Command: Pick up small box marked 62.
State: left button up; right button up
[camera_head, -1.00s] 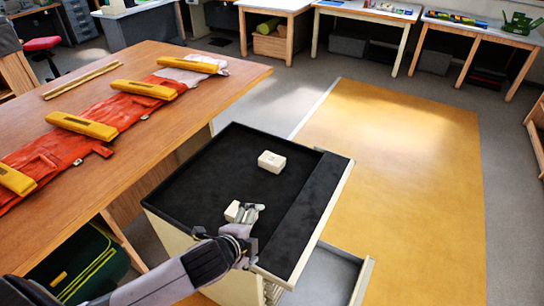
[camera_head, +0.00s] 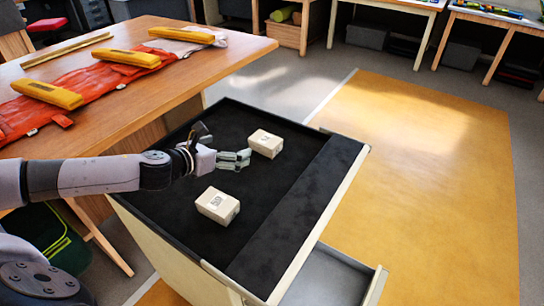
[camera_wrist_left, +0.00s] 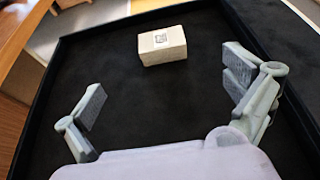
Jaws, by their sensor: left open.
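Two small cream boxes sit on the black cart top (camera_head: 175,225). The far box (camera_head: 265,143) and the near box (camera_head: 217,205) each carry a dark printed mark, too small to read, so I cannot tell which is 62. My left gripper (camera_head: 243,159) is open and empty, just left of the far box and above the near one. In the left wrist view, one box (camera_wrist_left: 162,47) with a square label lies ahead of the open fingers (camera_wrist_left: 165,92), apart from them; it appears to be the far box. My right gripper is out of view.
A raised rim (camera_head: 290,120) edges the cart top. A wooden table (camera_head: 120,110) with a red cloth (camera_head: 40,112) and yellow cases (camera_head: 127,57) stands to the left. A drawer (camera_head: 330,275) is open at the cart's right. The yellow floor area (camera_head: 430,170) is clear.

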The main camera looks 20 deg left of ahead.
pick_arm(q)
notch_tip(320, 180, down, 3)
jog(key=w+b, duration=0.1)
jog(key=p, duration=0.2)
send_near(260, 143)
jog(key=x, duration=0.6)
jog(key=shift+w+r, duration=0.2)
jog(key=shift+f+x, duration=0.15)
jog(key=shift+x, duration=1.4)
jog(key=shift+f+x, duration=0.15)
jog(key=shift+x, duration=1.4)
jog(key=shift+s+d, duration=0.1)
jog(key=shift+s, duration=0.05)
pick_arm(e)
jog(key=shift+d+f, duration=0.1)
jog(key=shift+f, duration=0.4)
pick_arm(q)
jog(key=shift+c, duration=0.2)
jog(key=c, duration=1.2)
jog(key=shift+r, duration=0.1)
